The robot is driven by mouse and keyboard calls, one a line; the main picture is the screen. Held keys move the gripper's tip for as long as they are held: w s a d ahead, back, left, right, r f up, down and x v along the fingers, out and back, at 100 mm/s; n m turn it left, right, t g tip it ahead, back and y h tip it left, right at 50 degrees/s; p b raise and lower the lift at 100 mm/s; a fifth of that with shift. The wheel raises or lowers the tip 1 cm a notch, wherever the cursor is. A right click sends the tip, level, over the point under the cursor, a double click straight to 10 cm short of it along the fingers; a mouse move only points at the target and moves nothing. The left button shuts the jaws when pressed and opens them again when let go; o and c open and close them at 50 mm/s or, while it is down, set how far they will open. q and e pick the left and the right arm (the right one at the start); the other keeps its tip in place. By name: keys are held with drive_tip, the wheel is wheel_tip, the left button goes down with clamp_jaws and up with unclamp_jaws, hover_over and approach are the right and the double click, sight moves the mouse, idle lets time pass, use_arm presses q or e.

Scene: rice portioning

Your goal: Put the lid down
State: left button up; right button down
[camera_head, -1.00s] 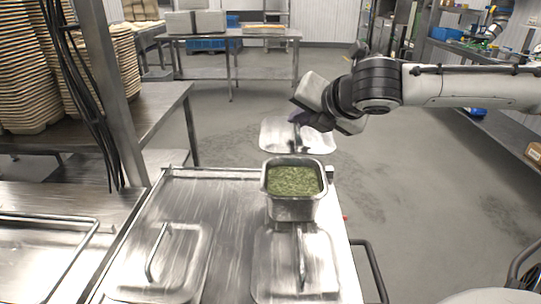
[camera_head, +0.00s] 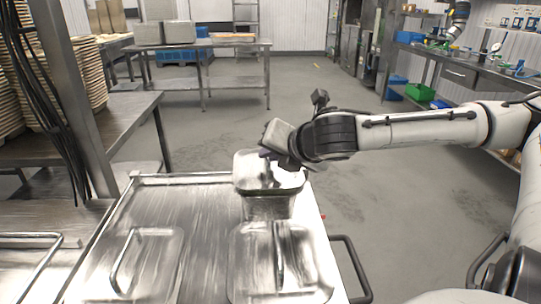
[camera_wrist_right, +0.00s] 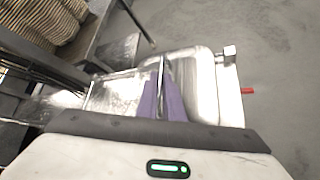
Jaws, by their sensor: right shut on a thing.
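My right gripper (camera_head: 273,160) is shut on the handle of a square metal lid (camera_head: 248,176). The lid is over the small metal container (camera_head: 268,208) at the far right of the metal counter and hides its green contents. I cannot tell whether the lid touches the rim. In the right wrist view the purple fingers (camera_wrist_right: 163,100) close around the upright handle, with the pale lid (camera_wrist_right: 203,85) beyond them. My left gripper is not in view.
Two more handled lids, a left one (camera_head: 160,262) and a right one (camera_head: 258,262), lie on the metal counter (camera_head: 200,205) in front of the container. A dark rail (camera_head: 352,268) runs along its right side. The floor to the right is clear.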

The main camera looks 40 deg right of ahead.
drive_tip(key=shift+f+b, duration=0.4)
drive_tip(key=shift+f, duration=0.2)
drive_tip(key=c, duration=1.9)
unclamp_jaws()
